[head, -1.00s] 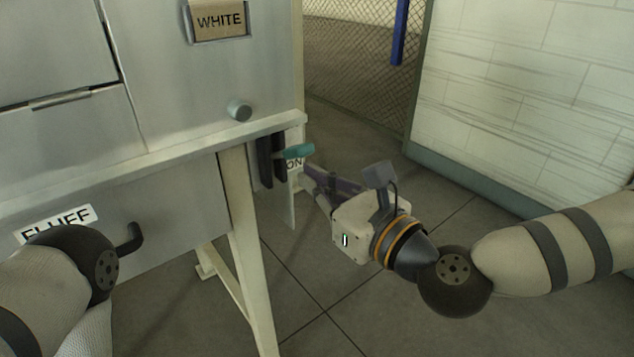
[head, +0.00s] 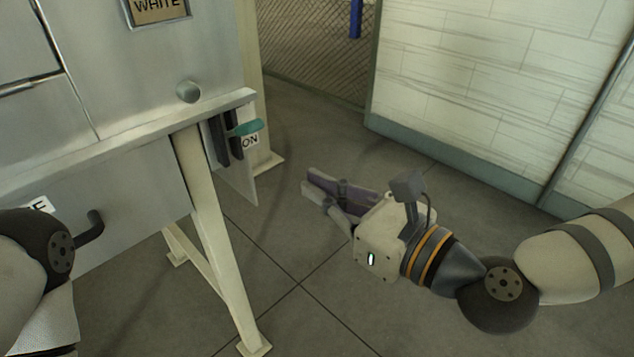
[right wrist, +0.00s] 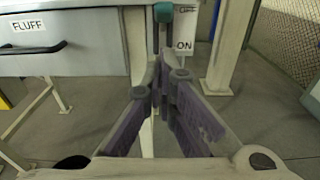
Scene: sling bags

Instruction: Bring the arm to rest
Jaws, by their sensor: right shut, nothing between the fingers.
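My right gripper (head: 312,189) is shut and empty in the head view, held over the open floor to the right of the grey metal machine. It also shows in the right wrist view (right wrist: 163,75), its purple-padded fingers closing toward the machine. The fingertips are apart from the teal-handled lever (head: 245,128), which sits on a bracket at the machine's side beside an "ON" label. Part of my left arm (head: 35,255) shows at the left edge of the head view; its gripper is out of the picture.
The grey machine (head: 110,225) stands on pale legs (head: 215,250) at the left, with a round knob (head: 189,91) and a dark drawer handle (head: 90,230). A white block wall (head: 480,90) stands at the right. A mesh fence (head: 320,50) is behind. The floor between is clear.

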